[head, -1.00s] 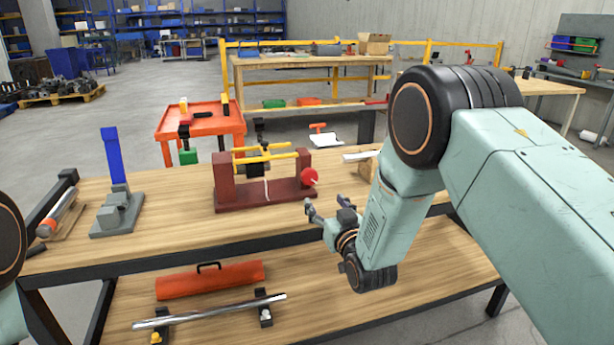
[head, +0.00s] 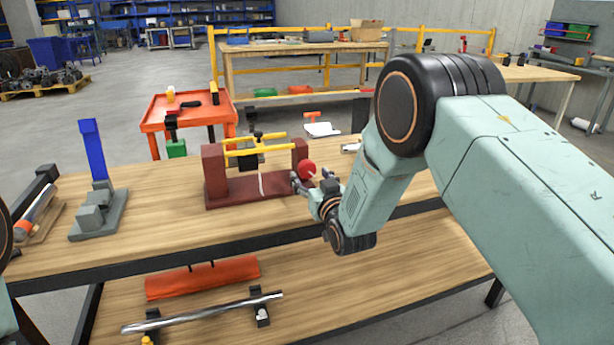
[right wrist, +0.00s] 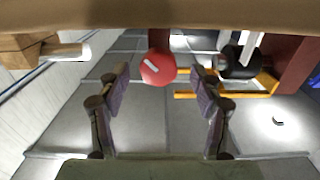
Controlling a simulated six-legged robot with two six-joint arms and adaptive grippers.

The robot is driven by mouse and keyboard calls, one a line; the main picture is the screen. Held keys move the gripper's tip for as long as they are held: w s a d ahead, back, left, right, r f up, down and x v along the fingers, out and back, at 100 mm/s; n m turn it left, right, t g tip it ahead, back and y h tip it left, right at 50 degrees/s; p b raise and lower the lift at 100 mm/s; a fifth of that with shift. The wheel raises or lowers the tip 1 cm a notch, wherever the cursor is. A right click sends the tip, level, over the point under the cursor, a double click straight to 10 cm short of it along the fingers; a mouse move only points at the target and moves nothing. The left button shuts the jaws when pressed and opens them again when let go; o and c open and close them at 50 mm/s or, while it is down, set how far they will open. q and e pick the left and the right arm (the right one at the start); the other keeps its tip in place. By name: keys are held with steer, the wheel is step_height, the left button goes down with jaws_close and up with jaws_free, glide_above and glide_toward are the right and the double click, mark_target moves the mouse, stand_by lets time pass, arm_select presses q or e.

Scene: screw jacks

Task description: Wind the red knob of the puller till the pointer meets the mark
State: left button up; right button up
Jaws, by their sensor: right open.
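The puller, a dark red frame (head: 215,172) with yellow bars (head: 255,149) and a black block between its end posts, stands on the bench. Its round red knob (head: 306,170) sticks out at the right end; it also shows in the right wrist view (right wrist: 158,68) with a white stripe on its face. A thin white line (head: 261,184) shows below the black block; I cannot tell pointer from mark. My right gripper (head: 312,182) is open, just in front of the knob. In the wrist view the knob appears between the fingertips, with gaps both sides. My left gripper is out of view.
A grey stand with a blue upright (head: 93,150) is on the bench's left, beside an orange-ended cylinder (head: 38,205). A wooden block with a pale rod (right wrist: 40,50) shows in the wrist view. The bench front is clear. The lower shelf holds a steel bar (head: 205,312).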

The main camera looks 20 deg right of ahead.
steer(key=shift+w+d+r+b, duration=0.1)
steer(key=shift+w+b, duration=0.2)
steer(key=shift+w, duration=1)
steer(key=shift+s, duration=0.1)
steer(key=shift+c, duration=1.2)
steer(key=c, duration=0.9)
